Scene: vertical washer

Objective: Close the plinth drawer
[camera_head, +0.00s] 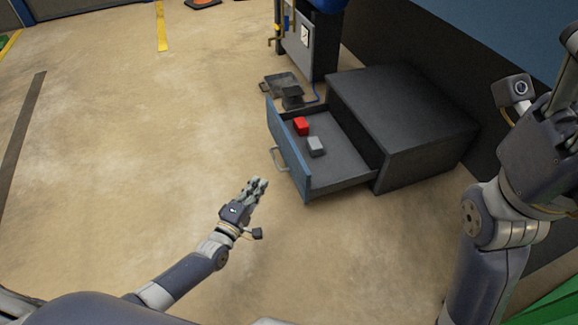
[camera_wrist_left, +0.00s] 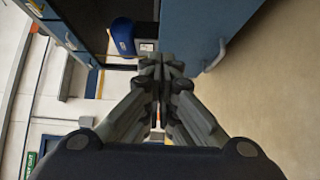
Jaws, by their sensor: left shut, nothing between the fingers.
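The plinth drawer (camera_head: 288,152) is pulled out from the dark cabinet (camera_head: 405,125) in the head view.
A grey machine (camera_head: 308,45) with a gauge stands behind the drawer, with a dark pedal (camera_head: 291,97) on the floor near the drawer's far end. The floor (camera_head: 120,150) left of the drawer is clear. An orange cone (camera_head: 203,3) is at the top.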

